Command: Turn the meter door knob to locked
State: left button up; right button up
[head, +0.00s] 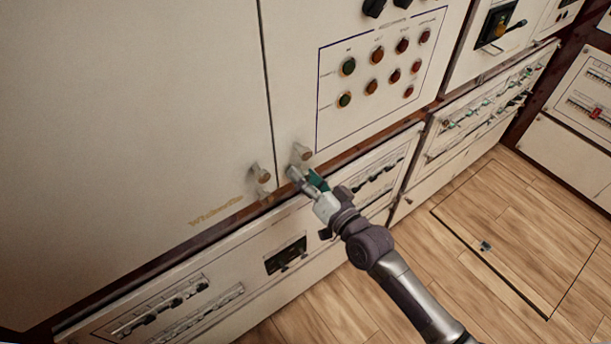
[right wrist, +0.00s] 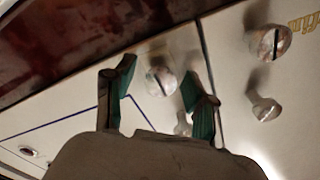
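My right gripper (head: 307,177) reaches in at the lower corner of the white cabinet door with a blue-outlined panel of lights. In the right wrist view its two green-padded fingers (right wrist: 158,75) are spread apart. A round metallic knob (right wrist: 160,82) with a dark slot lies between the fingertips in that view, with gaps on both sides. I cannot tell how far its face is from the fingers. In the head view a round knob (head: 303,152) shows just above the gripper. No label marks the locked position. My left gripper is not in view.
The adjoining plain door has a similar slotted knob (right wrist: 268,42) and a smaller knob (right wrist: 266,108) beside the seam. A breaker row panel (head: 286,256) runs below the doors. Another switch panel (head: 480,110) stands farther right. The wooden floor (head: 400,300) is mostly clear.

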jog(key=v, duration=1.2)
dwell(0.3)
jog(key=d+f+g+h, duration=0.1)
jog(key=d+f+h, duration=0.15)
jog(key=f, duration=0.65)
jog(key=d+f+g+h, duration=0.15)
jog(key=d+f, duration=0.25)
jog(key=f, duration=0.5)
jog(key=s+d+f+g+h, duration=0.2)
jog(key=s+d+f, duration=0.1)
jog(key=f, duration=0.5)
jog(key=s+d+f+g+h, duration=0.1)
jog(key=s+d+f+h, duration=0.2)
jog(key=f, duration=0.5)
jog(key=s+d+f+n+g, duration=0.1)
jog(key=s+f, duration=0.4)
jog(key=s, duration=0.5)
jog(key=s+d+f+n+g+h, duration=0.1)
jog(key=s+f+g, duration=0.3)
jog(key=s, duration=0.6)
jog(key=s+d+f+n+g, duration=0.1)
jog(key=s+d+f+g, duration=0.1)
jog(key=s+f, duration=0.6)
jog(key=shift+s+g+h, duration=0.3)
jog(key=shift+s+g, duration=0.25)
jog(key=shift+s, duration=0.45)
